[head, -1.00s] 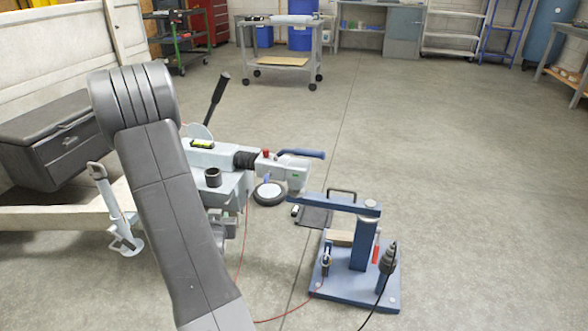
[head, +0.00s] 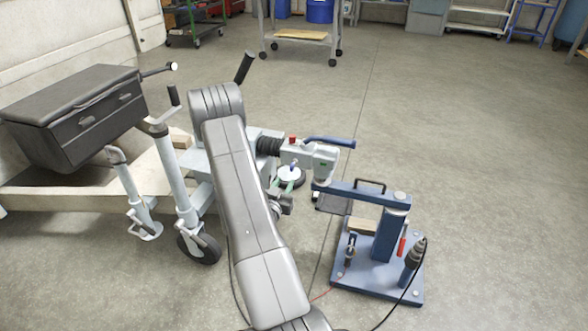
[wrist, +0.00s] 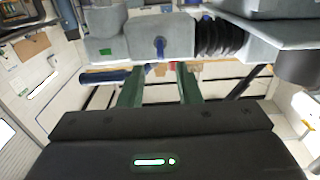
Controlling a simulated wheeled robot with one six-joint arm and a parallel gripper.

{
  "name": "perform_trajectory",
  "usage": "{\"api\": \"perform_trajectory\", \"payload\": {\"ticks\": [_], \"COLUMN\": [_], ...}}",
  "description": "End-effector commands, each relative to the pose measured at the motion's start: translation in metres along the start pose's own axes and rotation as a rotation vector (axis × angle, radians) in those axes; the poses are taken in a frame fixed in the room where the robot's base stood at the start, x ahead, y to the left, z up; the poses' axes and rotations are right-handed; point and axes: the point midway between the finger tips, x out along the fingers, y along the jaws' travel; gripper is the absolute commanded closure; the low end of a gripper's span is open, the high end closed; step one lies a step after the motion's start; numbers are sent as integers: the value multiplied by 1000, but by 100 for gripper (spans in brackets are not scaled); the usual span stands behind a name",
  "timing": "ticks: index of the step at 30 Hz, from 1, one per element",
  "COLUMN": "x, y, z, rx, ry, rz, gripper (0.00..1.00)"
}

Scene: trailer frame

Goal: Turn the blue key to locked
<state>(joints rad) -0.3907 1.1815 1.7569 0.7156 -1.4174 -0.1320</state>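The blue key (wrist: 160,47) sits in the grey coupling housing (wrist: 178,38) in the wrist view, with its narrow grip pointing down in the picture. In the head view my gripper (head: 288,184) is just below the key. I cannot tell the gap between tips and key exactly.
A green square (wrist: 108,51) marks the housing left of the key. A black ribbed bellows (wrist: 218,36) lies to its right. A blue handle (head: 330,141) tops the coupling. A blue stand (head: 378,255) with a corded tool stands at right. A jockey wheel (head: 199,248) stands left.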

Motion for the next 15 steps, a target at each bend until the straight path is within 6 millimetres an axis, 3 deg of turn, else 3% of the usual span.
{"api": "perform_trajectory", "payload": {"ticks": [6,15], "x": [49,87], "y": [1,0], "z": [1,0], "rx": [3,0], "ry": [3,1], "rz": [2,0], "gripper": [69,69]}}
